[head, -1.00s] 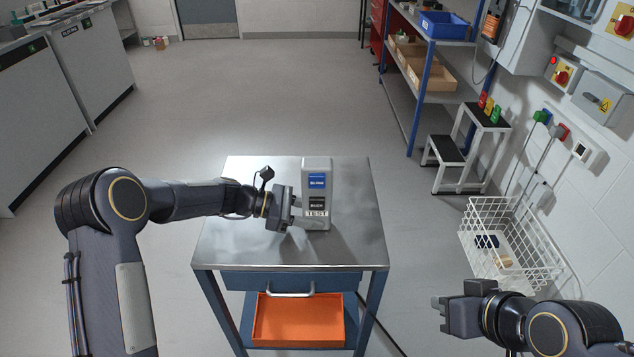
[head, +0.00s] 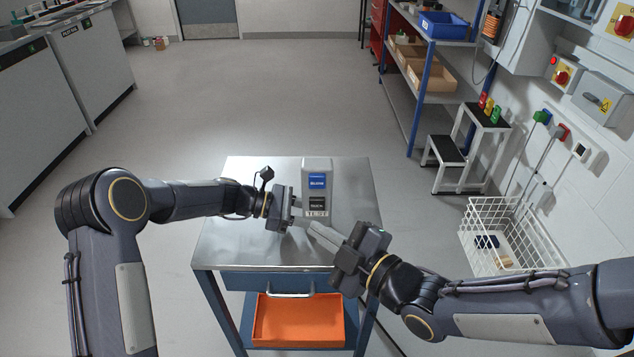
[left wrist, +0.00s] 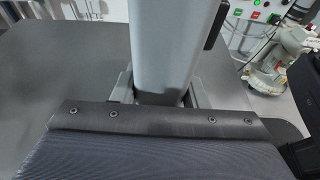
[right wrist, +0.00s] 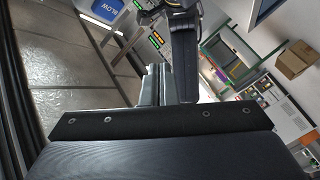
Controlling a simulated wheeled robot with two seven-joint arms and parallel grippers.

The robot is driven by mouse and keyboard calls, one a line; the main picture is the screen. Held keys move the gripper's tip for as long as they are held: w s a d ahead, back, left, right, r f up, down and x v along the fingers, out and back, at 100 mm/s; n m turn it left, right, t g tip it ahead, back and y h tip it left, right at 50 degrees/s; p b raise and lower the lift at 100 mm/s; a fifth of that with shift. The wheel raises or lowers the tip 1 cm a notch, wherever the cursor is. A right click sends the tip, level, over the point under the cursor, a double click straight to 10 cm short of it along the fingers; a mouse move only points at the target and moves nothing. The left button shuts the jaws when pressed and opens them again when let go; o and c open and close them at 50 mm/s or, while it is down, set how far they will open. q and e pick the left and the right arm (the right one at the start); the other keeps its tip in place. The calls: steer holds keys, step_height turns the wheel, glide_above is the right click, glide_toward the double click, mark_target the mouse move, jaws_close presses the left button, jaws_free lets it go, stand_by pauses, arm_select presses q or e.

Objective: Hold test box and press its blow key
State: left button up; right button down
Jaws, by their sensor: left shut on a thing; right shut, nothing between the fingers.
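The test box (head: 326,164) is a grey upright box on the steel table, with a blue panel marked BLOW and a smaller black panel below on its front. My left gripper (head: 299,213) is shut on its lower left part; in the left wrist view the fingers flank the grey box (left wrist: 165,45). My right gripper (head: 311,226) is shut and empty, its fingertips low in front of the box. In the right wrist view the blue BLOW panel (right wrist: 107,5) shows at the top edge.
The steel table (head: 245,245) has bare top around the box. An orange tray (head: 298,340) sits below it. A white wire basket (head: 510,235) hangs on the right wall, near my right arm. A step stool (head: 465,150) and shelving stand further back right.

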mark_target(317, 182)
steer(key=shift+w, duration=0.15)
steer(key=w, duration=0.8)
steer(key=shift+w, duration=0.3)
stand_by(1.9)
steer(key=shift+w, duration=0.4)
